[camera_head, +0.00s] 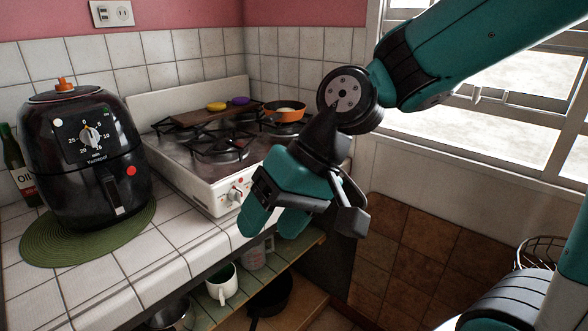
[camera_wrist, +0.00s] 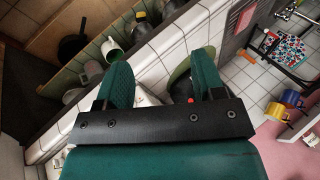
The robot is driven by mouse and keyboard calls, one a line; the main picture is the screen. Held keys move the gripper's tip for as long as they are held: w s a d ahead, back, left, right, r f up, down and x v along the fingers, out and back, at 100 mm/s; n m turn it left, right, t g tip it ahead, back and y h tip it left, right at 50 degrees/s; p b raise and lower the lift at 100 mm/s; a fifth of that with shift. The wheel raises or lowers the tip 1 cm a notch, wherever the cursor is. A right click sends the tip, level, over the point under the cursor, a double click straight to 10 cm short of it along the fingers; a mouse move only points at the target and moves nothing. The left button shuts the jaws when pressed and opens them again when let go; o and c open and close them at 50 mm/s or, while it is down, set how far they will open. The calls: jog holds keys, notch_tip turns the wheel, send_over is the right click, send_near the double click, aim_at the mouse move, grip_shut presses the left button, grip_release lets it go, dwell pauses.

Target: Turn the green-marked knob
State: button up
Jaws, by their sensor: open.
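The white stove (camera_head: 195,165) stands on the tiled counter. A white knob (camera_head: 234,194) shows on its front panel, close to my gripper, with a small red spot. I cannot make out a green mark on any knob in these frames; part of the stove front is hidden by my gripper. The black air fryer (camera_head: 85,150) has a dial knob (camera_head: 93,136) on its face. My gripper (camera_head: 270,222) is open and empty, in front of and to the right of the stove front, fingers pointing down. Its two teal fingers (camera_wrist: 162,85) also show apart in the wrist view.
An orange pan (camera_head: 285,110) and a wooden board (camera_head: 206,116) are at the stove's back. The air fryer stands on a green mat (camera_head: 50,255). Below the counter, a shelf holds a white mug (camera_head: 222,284) and a dark pan (camera_head: 271,298). A window is at right.

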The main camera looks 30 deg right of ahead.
jog(key=w+d+f+m+t+y+b, duration=0.25)
jog(key=w+d+f+m+t, duration=0.2)
jog(key=w+d+m, duration=0.35)
jog(key=w+d+f+m+t+y+b, duration=0.1)
jog(key=w+d+f+m+t+b, duration=0.35)
jog(key=w, duration=0.55)
jog(key=w+d+f+m+t+h+b, duration=0.2)
jog(key=d+f+m+t, duration=0.1)
jog(key=d+m, duration=0.65)
jog(key=w+d+f+m+t+h+b, duration=0.1)
jog(key=w+d+f+m+t+h, duration=0.2)
jog(key=d+m, duration=0.7)
jog(key=w+p, duration=0.4)
jog(key=w, duration=0.1)
jog(key=w+a+n+p, duration=0.1)
jog(key=w+p, duration=0.3)
jog(key=w, duration=0.1)
jog(key=w+a+n+y+p, duration=0.1)
jog(key=w+p, duration=0.3)
jog(key=w, duration=0.1)
jog(key=shift+a+t, duration=0.1)
jog(key=shift+t, duration=0.3)
jog(key=shift+s, duration=0.1)
jog(key=c, duration=0.9)
